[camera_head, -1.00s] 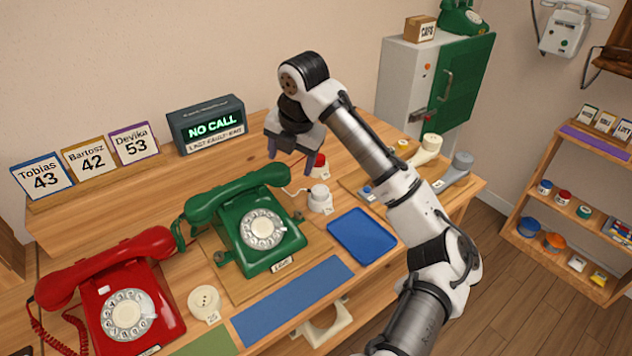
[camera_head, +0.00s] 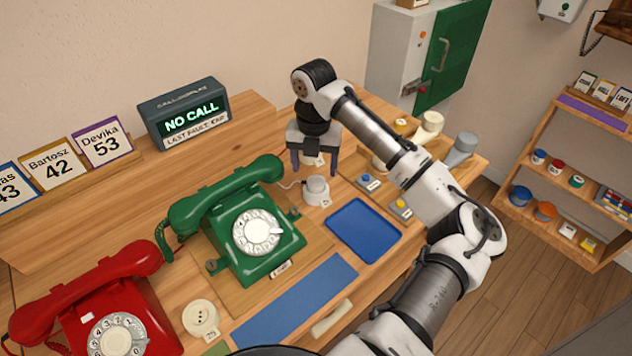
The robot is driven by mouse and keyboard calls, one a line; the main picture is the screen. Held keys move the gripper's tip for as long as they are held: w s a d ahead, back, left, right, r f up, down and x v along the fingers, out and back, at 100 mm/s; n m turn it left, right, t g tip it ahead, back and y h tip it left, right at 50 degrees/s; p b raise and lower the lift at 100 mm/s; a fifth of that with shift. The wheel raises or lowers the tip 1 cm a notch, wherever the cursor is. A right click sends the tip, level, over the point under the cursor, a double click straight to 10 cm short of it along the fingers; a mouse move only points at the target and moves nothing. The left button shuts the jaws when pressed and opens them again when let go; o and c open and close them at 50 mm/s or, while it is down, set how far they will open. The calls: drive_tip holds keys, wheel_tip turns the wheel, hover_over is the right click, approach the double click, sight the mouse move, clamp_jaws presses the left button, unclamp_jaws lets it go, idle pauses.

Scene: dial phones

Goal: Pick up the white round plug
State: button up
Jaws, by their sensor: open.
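A white round plug (camera_head: 316,190) stands on the wooden table, just right of the green dial phone (camera_head: 256,228). A thin pale cord runs from it to the left, and a small tag lies at its base. My gripper (camera_head: 314,172) points down with its two fingers apart and nothing visible between them. In the picture it is just above and behind the plug; I cannot tell the exact gap. A cream round disc with holes (camera_head: 201,318) lies at the front left with its own tag.
A blue tray (camera_head: 364,231) lies right of the plug. A red phone (camera_head: 113,318) is at the left, and a display box (camera_head: 186,115) stands at the back.

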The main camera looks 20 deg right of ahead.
sight(316, 180)
drive_tip(key=shift+w+d+f+p, duration=0.15)
drive_tip(key=shift+f+p, duration=0.35)
drive_tip(key=shift+f, duration=0.9)
drive_tip(key=shift+d+f+p, duration=0.1)
drive_tip(key=shift+f+p, duration=0.35)
drive_tip(key=shift+f, duration=0.9)
drive_tip(key=shift+c, duration=0.5)
drive_tip(key=c, duration=0.9)
